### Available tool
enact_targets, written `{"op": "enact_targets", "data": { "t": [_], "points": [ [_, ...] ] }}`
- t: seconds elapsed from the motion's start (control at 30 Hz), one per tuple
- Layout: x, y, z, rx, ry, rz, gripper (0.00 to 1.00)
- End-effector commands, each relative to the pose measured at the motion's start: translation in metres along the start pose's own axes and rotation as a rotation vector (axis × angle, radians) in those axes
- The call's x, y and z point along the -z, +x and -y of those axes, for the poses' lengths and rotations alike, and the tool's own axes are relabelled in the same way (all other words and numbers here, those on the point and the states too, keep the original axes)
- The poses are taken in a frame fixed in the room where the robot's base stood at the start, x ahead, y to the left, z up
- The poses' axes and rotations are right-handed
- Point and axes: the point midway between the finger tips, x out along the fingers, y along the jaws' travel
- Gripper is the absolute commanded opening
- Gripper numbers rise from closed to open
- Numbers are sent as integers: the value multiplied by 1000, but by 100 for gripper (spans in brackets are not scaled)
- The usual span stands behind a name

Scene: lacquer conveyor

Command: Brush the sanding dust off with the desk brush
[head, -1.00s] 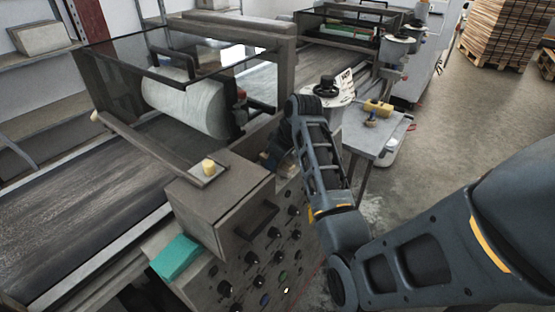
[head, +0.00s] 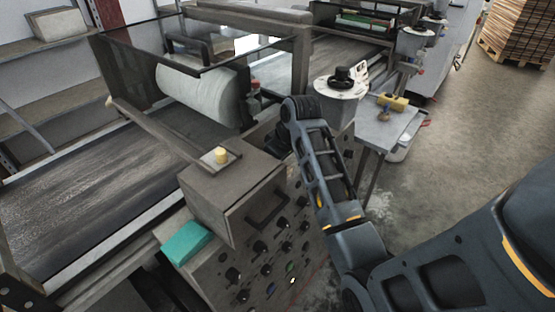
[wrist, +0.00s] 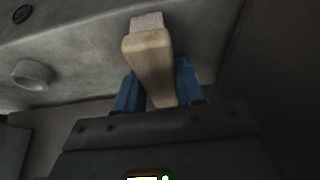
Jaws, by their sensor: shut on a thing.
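The desk brush (wrist: 150,62) shows in the wrist view, with a pale wooden handle and a short light-grey bristle end. My gripper (wrist: 157,84) has its blue fingers on both sides of the handle and is shut on it. The bristle end points up in the picture towards a dull grey surface (wrist: 85,50); I cannot tell whether it touches. In the head view my gripper and the brush are hidden behind my arm and the machine. The dark conveyor belt (head: 85,190) at the left has pale streaks; I cannot tell whether these are sanding dust.
A control box (head: 228,197) with knobs and a handle stands between my arm and the belt. A white roller (head: 200,93) sits behind a dark transparent guard. A teal block (head: 187,243) lies at the near edge. A side table (head: 385,128) stands right; open floor lies beyond.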

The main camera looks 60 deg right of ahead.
Motion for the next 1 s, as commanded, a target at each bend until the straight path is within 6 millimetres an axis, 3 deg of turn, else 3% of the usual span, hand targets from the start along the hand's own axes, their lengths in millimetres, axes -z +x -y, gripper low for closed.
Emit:
{"op": "enact_targets", "data": {
  "t": [0.33, 1.0],
  "points": [
    [-2, 2, 9, 2, 1, 3, 0],
    [-2, 1, -33, 1, 3, 5, 0]
  ]
}}
